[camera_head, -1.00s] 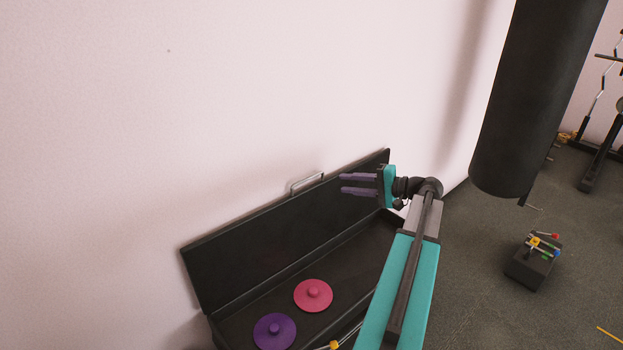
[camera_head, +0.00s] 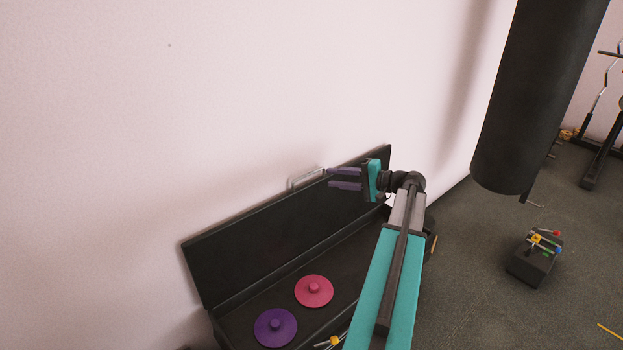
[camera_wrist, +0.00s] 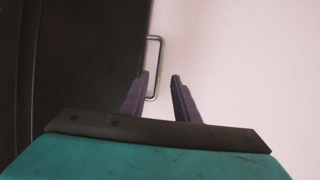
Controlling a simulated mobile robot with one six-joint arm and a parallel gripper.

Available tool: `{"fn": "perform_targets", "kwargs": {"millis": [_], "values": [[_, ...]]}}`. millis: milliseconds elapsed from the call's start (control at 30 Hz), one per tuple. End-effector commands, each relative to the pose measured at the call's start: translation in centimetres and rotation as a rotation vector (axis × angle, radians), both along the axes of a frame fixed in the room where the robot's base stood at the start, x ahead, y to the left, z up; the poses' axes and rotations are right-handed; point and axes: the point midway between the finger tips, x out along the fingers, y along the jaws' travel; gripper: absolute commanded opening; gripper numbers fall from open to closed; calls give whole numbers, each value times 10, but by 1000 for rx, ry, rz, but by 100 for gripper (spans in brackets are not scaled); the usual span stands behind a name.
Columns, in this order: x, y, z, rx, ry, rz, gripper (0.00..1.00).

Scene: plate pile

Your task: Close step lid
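The black step box stands against the wall with its lid (camera_head: 255,240) raised, leaning back near upright. A metal handle (camera_head: 305,180) sits on the lid's top edge; it also shows in the wrist view (camera_wrist: 160,70). My gripper (camera_head: 329,179) is open, with purple fingers apart, close to the right of the handle. In the wrist view my gripper (camera_wrist: 159,76) has its left fingertip beside the handle's near end; whether they touch I cannot tell. Part of the box's right end is hidden behind my arm.
A pink disc (camera_head: 314,291) and a purple disc (camera_head: 275,327) lie inside the open box, with a yellow-ended tool (camera_head: 333,342) near them. A black punching bag (camera_head: 535,95) hangs at right. A small black block with coloured pieces (camera_head: 533,262) stands on the floor.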

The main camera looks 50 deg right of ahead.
Motion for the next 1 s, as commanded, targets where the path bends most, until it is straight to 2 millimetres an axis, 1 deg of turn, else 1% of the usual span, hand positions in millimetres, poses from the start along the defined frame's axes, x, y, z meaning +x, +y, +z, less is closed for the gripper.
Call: {"fn": "perform_targets", "kwargs": {"millis": [33,200,400,533,733,1000], "values": [[8,3,-2,0,0,2,28],[31,9,-7,0,0,2,28],[57,17,-13,1,0,1,28],[71,21,-17,1,0,1,28],[81,24,-19,1,0,-1,28],[83,25,-19,0,0,-2,28]]}}
